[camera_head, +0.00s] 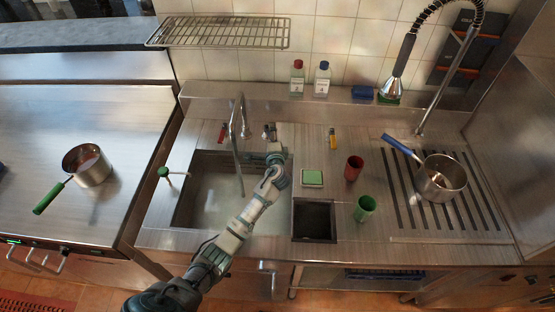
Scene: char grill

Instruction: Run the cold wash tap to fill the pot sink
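The large sink basin (205,205) is set in the steel counter at centre left; I cannot tell whether water stands in it. A curved steel tap (235,135) stands at its back edge, its spout hanging over the basin. A red-marked part (222,133) is left of the spout. Small metal tap fittings (267,133) are to its right. My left arm reaches up from the bottom left across the basin's right side. My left gripper (274,146) is at these right-hand fittings; its fingers are too small and overlapped to read, and contact is unclear. My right gripper is out of view.
A small dark basin (314,220), green sponge (312,177), red cup (353,168) and green cup (364,208) are right of my arm. A pot (442,180) sits on the drainboard below a spray hose (393,85). A green-handled pan (88,168) is left.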

